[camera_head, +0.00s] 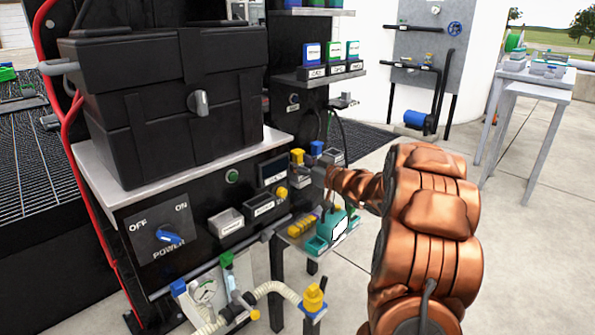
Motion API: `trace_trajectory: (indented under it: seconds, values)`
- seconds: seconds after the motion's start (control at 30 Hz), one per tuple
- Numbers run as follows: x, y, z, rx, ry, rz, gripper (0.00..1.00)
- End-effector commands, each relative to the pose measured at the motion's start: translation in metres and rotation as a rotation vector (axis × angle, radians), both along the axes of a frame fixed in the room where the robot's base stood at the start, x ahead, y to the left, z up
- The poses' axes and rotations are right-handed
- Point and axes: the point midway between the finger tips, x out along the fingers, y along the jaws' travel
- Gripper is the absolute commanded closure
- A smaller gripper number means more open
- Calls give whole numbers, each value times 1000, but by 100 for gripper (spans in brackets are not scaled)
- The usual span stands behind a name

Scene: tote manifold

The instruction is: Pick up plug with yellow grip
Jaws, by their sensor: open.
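Several yellow parts show, and I cannot tell for certain which is the plug. A yellow-topped piece (297,156) stands on the black panel beside a blue one, just left of my gripper. A larger yellow grip (314,298) sits upright on a small stand at the bottom, by a corrugated hose. My gripper (318,176) is small in view at the end of my copper-wrapped arm, near the panel's right end. It is open, and I see nothing held in it. Its fingertips are hard to make out.
A black case (165,100) stands on the shelf above the panel with its power switch (168,238). Labelled bins (226,222) line the panel's front. Open floor lies at the right, before a grey table (540,85).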

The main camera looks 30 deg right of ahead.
Motion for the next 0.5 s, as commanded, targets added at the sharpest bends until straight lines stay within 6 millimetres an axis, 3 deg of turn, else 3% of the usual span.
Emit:
trace_trajectory:
  seconds: [0.37,0.5]
  values:
    - [9,2,1,0,-1,0,44]
    - [9,2,1,0,-1,-1,58]
